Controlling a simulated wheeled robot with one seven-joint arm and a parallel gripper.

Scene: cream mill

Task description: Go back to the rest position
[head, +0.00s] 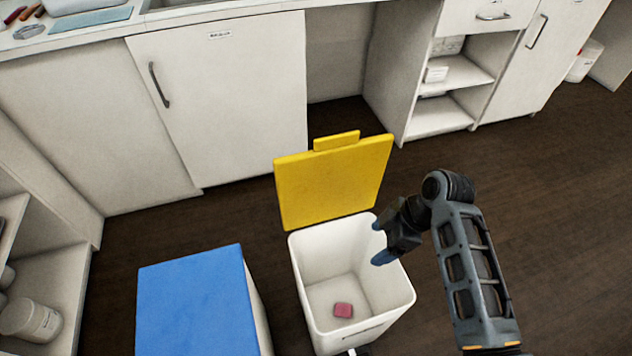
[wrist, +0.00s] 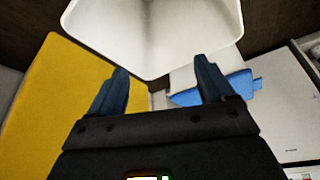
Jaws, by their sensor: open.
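My gripper (head: 379,241) is open and empty, over the right back part of a white bin in the head view. Its two blue fingertips (wrist: 162,82) stand apart in the wrist view with nothing between them. The white bin (head: 391,303) has its yellow lid (head: 335,182) raised upright at the back. A small pinkish-red block (head: 343,310) lies on the bin's floor. In the wrist view the bin (wrist: 150,25) fills the top middle and the yellow lid (wrist: 58,90) is at the left; the block is not visible there.
A bin with a shut blue lid (head: 195,305) stands left of the white bin. White cabinets (head: 225,105) and an open shelf unit (head: 440,115) line the back. A shelf with a white jar (head: 32,320) is at far left. The dark floor (head: 560,190) is clear on the right.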

